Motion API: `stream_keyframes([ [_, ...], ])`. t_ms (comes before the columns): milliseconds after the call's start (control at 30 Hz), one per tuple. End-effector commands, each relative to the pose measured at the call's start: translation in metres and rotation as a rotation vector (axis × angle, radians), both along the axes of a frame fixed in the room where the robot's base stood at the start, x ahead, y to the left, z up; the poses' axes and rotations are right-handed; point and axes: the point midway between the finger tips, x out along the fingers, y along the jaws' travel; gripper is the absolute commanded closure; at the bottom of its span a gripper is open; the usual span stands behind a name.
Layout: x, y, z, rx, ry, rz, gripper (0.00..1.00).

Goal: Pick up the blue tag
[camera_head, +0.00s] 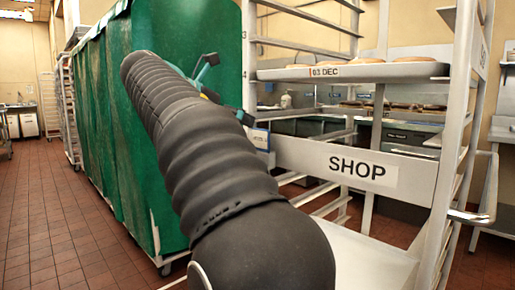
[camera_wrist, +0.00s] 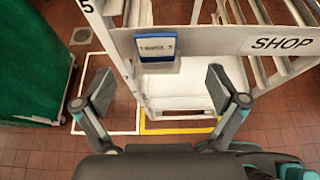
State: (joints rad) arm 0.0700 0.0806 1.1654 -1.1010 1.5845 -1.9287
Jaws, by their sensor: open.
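The blue tag (camera_wrist: 157,47) has a blue frame around a pale label with dark print. It is on the white crossbar of the rack, left of the SHOP sign, in the upper middle of the wrist view. In the head view the tag (camera_head: 262,141) shows just right of my arm, partly hidden. My gripper (camera_wrist: 160,90) is open and empty, with its two fingers spread wide. In the wrist picture the tag appears beyond the fingertips, above the gap between them. In the head view my arm hides most of the gripper, and only teal bits show.
The white rack (camera_head: 312,155) has open side rails and a shelf tray (camera_head: 350,72) marked 03 DEC with baked goods. A green covered rack (camera_head: 105,130) stands close on the left. White and yellow lines mark the tiled floor, which is clear at far left.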

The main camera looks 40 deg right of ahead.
Motion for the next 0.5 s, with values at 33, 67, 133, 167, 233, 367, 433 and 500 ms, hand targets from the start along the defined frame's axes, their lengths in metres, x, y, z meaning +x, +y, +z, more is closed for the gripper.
stream_keyframes([
  [33,0.000,-0.010,-0.006,0.000,0.001,-0.004,0.04],
  [67,0.000,-0.015,-0.009,0.001,0.000,-0.004,0.04],
  [133,0.002,-0.025,-0.014,0.002,0.000,-0.002,0.04],
  [167,0.002,-0.029,-0.016,0.002,0.001,-0.003,0.04],
  [233,0.003,-0.036,-0.019,0.001,0.000,-0.001,0.04],
  [367,0.004,-0.044,-0.022,0.001,-0.002,-0.001,0.04],
  [433,0.005,-0.047,-0.023,0.001,-0.002,0.000,0.04],
  [500,0.006,-0.052,-0.026,0.002,-0.002,-0.001,0.04],
])
